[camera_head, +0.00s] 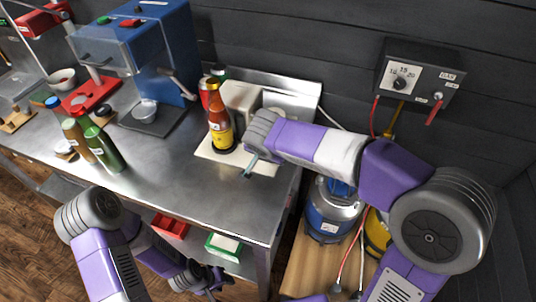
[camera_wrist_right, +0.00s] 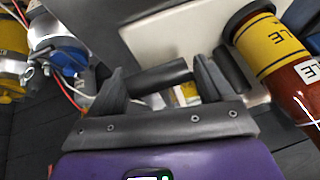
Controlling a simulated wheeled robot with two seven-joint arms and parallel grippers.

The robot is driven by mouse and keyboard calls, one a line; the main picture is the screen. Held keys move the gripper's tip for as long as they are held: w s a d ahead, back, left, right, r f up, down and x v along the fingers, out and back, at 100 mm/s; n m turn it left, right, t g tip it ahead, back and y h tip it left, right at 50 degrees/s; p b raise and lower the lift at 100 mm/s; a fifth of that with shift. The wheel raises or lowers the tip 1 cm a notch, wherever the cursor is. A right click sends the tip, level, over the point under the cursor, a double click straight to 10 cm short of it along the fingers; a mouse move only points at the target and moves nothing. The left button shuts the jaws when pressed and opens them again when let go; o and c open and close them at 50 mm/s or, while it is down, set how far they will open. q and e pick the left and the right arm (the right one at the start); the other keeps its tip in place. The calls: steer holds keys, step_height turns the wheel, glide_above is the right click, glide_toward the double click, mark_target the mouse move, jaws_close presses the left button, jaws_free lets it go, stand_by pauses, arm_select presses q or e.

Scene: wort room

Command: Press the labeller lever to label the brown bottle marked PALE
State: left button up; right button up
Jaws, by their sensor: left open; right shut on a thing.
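The cream labeller (camera_head: 241,97) stands on a white board at the back right of the bench. A red-brown bottle (camera_head: 220,132) with a yellow label stands upright in front of it. In the wrist view the bottle (camera_wrist_right: 292,82) has a yellow band and a white tag, each with only its last letters showing, like "LE". My right gripper (camera_head: 251,164) is beside the labeller. In the wrist view its fingers (camera_wrist_right: 162,84) are shut on the dark cylindrical lever handle (camera_wrist_right: 158,77). My left gripper (camera_head: 208,281) is open and empty, low before the bench.
A brown bottle (camera_head: 77,140) and a green bottle (camera_head: 103,150) stand on the left of the bench. A blue machine (camera_head: 160,45) is behind. A control box (camera_head: 420,74) hangs on the right wall. The front middle of the bench is clear.

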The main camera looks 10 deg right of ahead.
steer(key=shift+s+a+f, duration=0.1)
steer(key=shift+f, duration=0.2)
steer(key=o, duration=1.4)
steer(key=shift+s+r, duration=0.1)
steer(key=shift+r, duration=0.5)
steer(key=p+v, duration=0.1)
steer(key=v, duration=0.5)
steer(key=shift+s+p, duration=0.25)
steer(key=shift+p, duration=0.15)
steer(key=shift+r, duration=0.1)
